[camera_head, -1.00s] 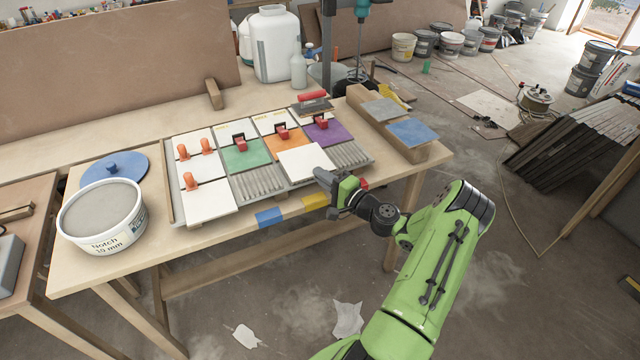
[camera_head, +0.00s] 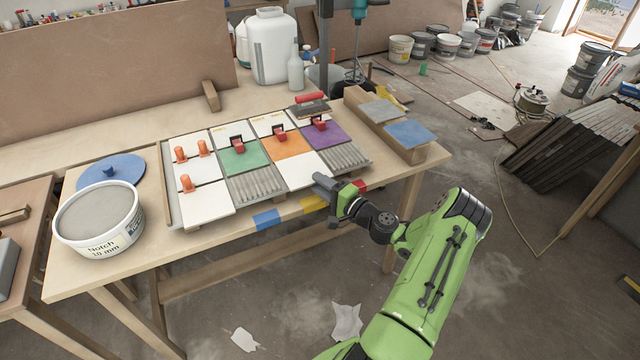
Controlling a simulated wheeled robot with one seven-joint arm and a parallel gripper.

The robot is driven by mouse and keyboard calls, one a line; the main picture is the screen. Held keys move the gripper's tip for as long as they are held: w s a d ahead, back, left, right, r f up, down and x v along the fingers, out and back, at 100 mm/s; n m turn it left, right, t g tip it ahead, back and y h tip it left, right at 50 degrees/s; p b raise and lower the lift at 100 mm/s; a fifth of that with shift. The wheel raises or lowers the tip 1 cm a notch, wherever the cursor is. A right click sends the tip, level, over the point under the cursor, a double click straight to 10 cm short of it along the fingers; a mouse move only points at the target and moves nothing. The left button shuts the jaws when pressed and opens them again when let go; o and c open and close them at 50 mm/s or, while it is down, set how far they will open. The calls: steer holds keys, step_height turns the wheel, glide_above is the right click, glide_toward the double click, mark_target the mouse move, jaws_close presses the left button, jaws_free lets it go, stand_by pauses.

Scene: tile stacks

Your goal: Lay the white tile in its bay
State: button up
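The white tile (camera_head: 302,169) lies flat, or very nearly so, in a front-row bay of the board on the bench. The orange tile (camera_head: 287,145) is behind it, with a ridged grey bed on each side. Whether the tile rests fully on its own bed is too small to tell. My gripper (camera_head: 321,184) is at the tile's front right edge, low over the board's front, and seems to touch it. The finger gap is hidden, so its grip cannot be told.
Green (camera_head: 242,157) and purple tiles (camera_head: 322,134) with red clips sit in the back row. White tiles with orange clips are at left. A mortar bucket (camera_head: 100,222) stands at the left. A wooden beam (camera_head: 372,125) bearing tiles borders the right.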

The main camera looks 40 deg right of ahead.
steer(key=s+d, duration=0.1)
steer(key=s, duration=1)
steer(key=w+a+r+n+g+y, duration=0.1)
steer(key=a+r+n+g+y, duration=0.1)
steer(key=a+n+g, duration=0.35)
steer(key=w+a+r+n+g+y, duration=0.1)
steer(key=w+a+r+n+g, duration=0.15)
steer(key=a, duration=0.65)
steer(key=w+a+r+n+g+y, duration=0.1)
steer(key=a+r+n+g+y, duration=0.1)
steer(key=a+n+g, duration=0.4)
steer(key=s+a+r+n+h, duration=0.1)
steer(key=s+a+r+h, duration=0.2)
steer(key=s, duration=0.6)
steer(key=s+a+r+n+t+h, duration=0.1)
steer(key=s+a+r+n+h, duration=0.1)
steer(key=s+a+r, duration=0.5)
steer(key=s+r+h, duration=0.1)
steer(key=s+r, duration=0.1)
steer(key=s, duration=0.1)
steer(key=shift+a+r+h+p, duration=0.3)
steer(key=shift+a+p, duration=0.05)
steer(key=shift+p, duration=0.05)
steer(key=shift+r, duration=0.1)
step_height(320, 180, up, 6)
steer(key=p, duration=0.5)
steer(key=shift+p, duration=0.35)
